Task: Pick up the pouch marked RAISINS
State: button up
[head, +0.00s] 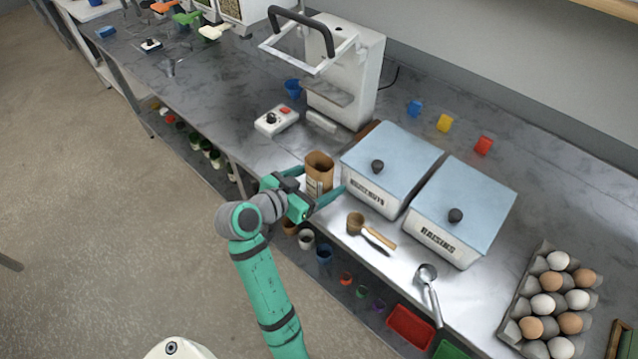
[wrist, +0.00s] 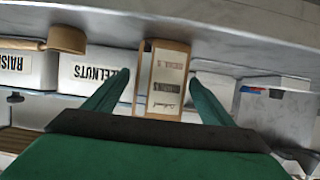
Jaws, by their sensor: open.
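A brown kraft pouch (head: 319,168) with an open top stands upright on the metal bench, left of the two lidded bins. In the wrist view the pouch (wrist: 165,72) appears upside down, with a pale label whose small print I cannot read surely. My gripper (head: 322,182) is open, with one green finger on each side of the pouch. In the wrist view the fingertips (wrist: 160,80) flank it with small gaps. Nothing is gripped.
The HAZELNUTS bin (head: 368,196) stands close right of the pouch, with the RAISINS bin (head: 440,245) beyond. A wooden-handled scoop (head: 357,222), metal scoop (head: 428,272) and egg tray (head: 508,329) lie rightward. A white press (head: 345,85) and switch box (head: 276,120) stand behind.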

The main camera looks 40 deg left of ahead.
jog(key=c, duration=1.2)
jog(key=shift+r, duration=0.15)
jog(key=shift+r, duration=0.55)
jog(key=s+r, duration=0.1)
jog(key=r, duration=0.1)
jog(key=s+r, duration=0.2)
jog(key=r, duration=0.1)
jog(key=s+r, duration=0.2)
jog(key=r, duration=0.1)
jog(key=shift+s+a, duration=0.1)
jog(key=shift+s, duration=0.05)
send_near(319, 163)
jog(key=shift+d+v, duration=0.2)
jog(key=shift+v, duration=0.55)
jog(key=shift+d+v, duration=0.15)
jog(key=shift+v, duration=0.55)
jog(key=shift+d+v, duration=0.2)
jog(key=shift+v, duration=0.55)
